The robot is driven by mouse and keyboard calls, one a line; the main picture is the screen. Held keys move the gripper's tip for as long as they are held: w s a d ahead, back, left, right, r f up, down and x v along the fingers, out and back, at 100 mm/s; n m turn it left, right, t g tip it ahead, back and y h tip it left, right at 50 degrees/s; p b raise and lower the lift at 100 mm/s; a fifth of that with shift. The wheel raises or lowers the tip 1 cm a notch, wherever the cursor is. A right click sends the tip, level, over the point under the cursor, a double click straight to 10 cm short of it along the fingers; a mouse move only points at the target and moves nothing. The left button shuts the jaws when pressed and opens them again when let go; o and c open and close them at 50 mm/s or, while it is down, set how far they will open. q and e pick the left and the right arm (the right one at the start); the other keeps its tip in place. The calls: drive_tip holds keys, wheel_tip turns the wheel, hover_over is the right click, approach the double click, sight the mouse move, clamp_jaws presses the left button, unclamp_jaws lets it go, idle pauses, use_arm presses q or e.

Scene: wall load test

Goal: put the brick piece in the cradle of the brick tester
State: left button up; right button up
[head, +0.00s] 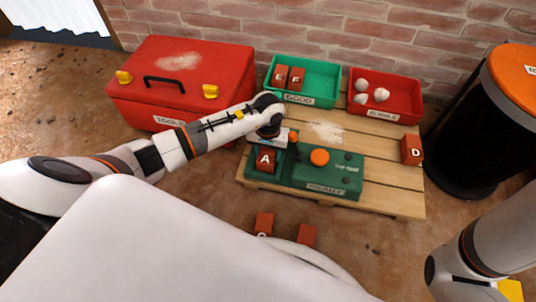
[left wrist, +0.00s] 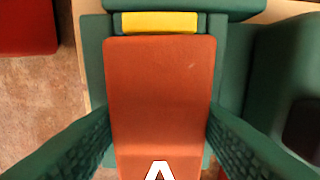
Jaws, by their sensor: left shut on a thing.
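The brick piece marked A (head: 265,159) is red-orange and sits at the left end of the green brick tester (head: 335,178). My left gripper (head: 268,144) is above it and shut on it. In the left wrist view the brick piece (left wrist: 160,85) lies lengthwise between the two ribbed fingers. Its far end is close to a yellow pad (left wrist: 160,22) between green walls of the tester. The cradle under the brick is mostly hidden, so I cannot tell whether the brick rests in it. My right gripper is not in view.
The tester stands on a wooden pallet (head: 395,190) with an orange knob (head: 319,157) on top. Brick D (head: 411,150) is at the pallet's right edge. A green bin (head: 330,75), a red bin (head: 410,95) and a red toolbox (head: 190,70) are behind. Two bricks (head: 306,235) lie in front.

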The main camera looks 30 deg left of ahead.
use_arm(q)
drive_tip(key=shift+r, duration=0.1)
drive_tip(key=o, duration=1.3)
drive_tip(key=shift+f, duration=0.2)
drive_tip(key=shift+o, duration=0.2)
